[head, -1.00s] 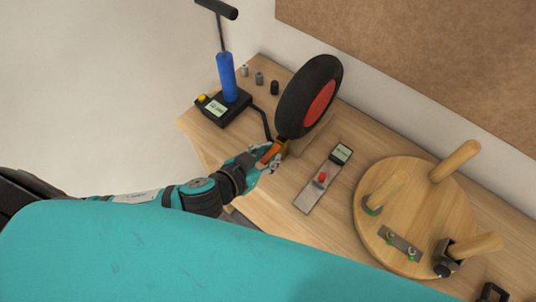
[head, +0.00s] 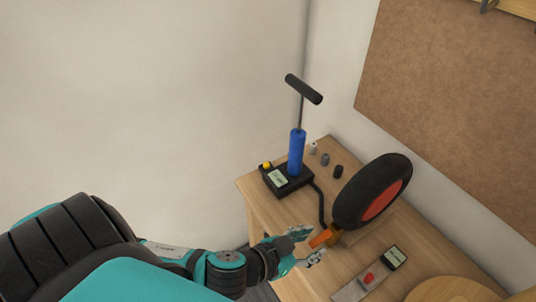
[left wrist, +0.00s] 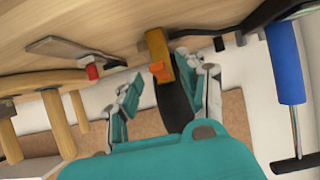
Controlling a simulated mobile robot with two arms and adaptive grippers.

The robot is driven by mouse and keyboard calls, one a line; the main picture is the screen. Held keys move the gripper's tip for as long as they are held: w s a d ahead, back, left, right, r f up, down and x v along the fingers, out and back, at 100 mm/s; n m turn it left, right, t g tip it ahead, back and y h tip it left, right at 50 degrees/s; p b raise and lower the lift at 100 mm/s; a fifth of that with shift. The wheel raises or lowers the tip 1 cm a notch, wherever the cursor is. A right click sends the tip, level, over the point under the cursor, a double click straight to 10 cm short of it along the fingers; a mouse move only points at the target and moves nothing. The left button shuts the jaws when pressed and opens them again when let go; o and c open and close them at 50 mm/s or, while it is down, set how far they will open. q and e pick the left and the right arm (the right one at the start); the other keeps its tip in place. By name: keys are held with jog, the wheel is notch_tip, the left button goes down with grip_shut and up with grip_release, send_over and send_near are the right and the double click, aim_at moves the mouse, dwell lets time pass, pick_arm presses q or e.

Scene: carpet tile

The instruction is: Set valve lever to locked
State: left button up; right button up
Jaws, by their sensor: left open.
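The orange valve lever (head: 321,239) sticks out at the foot of the black wheel with a red hub (head: 372,195), pointing toward my left gripper. My left gripper (head: 307,246) is open, its fingertips close by the lever's free end. I cannot tell whether they touch it. In the left wrist view, the orange lever (left wrist: 160,72) shows end-on between the two spread fingers of the left gripper (left wrist: 167,82), with the black tyre (left wrist: 174,105) behind it. No locked marking is readable. My right gripper is not in view.
A blue hand pump (head: 297,152) on a black base stands behind, its hose running toward the wheel. A metal plate with a red knob (head: 368,278) lies nearer. A round wooden piece (head: 450,291) is at bottom right.

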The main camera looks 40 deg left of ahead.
pick_arm(q)
jog(key=s+a, duration=0.4)
jog(key=s, duration=0.7)
jog(key=shift+f, duration=0.15)
jog(key=s+a+f+g+y, duration=0.15)
jog(key=a+f, duration=0.35)
jog(key=f, duration=0.6)
jog(key=a+f+g+y, duration=0.2)
jog(key=a+f, duration=0.2)
jog(key=f, duration=0.7)
jog(key=a+f+g+y, duration=0.2)
jog(key=a+f, duration=0.3)
jog(key=f, duration=0.6)
jog(key=s+d+f+g, duration=0.2)
jog(key=s+d+f, duration=0.1)
jog(key=s+f, duration=0.4)
jog(key=s+d+f+n+g+h, duration=0.1)
jog(key=s+d+f+g, duration=0.2)
jog(key=s+f, duration=0.5)
jog(key=shift+s+d+f+n, duration=0.25)
jog(key=shift+d+f+n, duration=0.05)
jog(key=shift+d+f, duration=0.4)
